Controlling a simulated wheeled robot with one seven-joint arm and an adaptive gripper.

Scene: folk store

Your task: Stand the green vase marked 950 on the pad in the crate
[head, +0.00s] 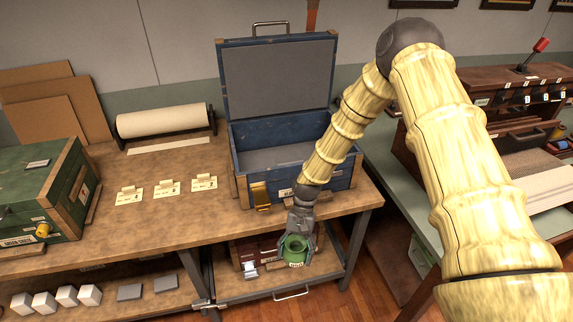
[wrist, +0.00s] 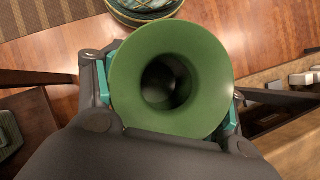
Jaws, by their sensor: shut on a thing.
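My gripper (head: 298,238) is shut on a green vase (head: 295,251) in front of the bench, below the bench top. In the wrist view the vase's wide round mouth (wrist: 125,75) faces the camera, with a finger on each side. A small pale mark shows on the vase in the head view, too small to read. An open blue crate (head: 240,140) stands on the bench behind and above my gripper, its lid (head: 277,75) raised. Its inside looks grey; I cannot make out a separate pad. Part of its front is hidden by my arm.
A closed green crate (head: 35,195) stands at the bench's left. Several tags (head: 167,187) lie on the bench (head: 130,225), with a paper roll (head: 162,120) behind. A side table with dark cabinets stands right.

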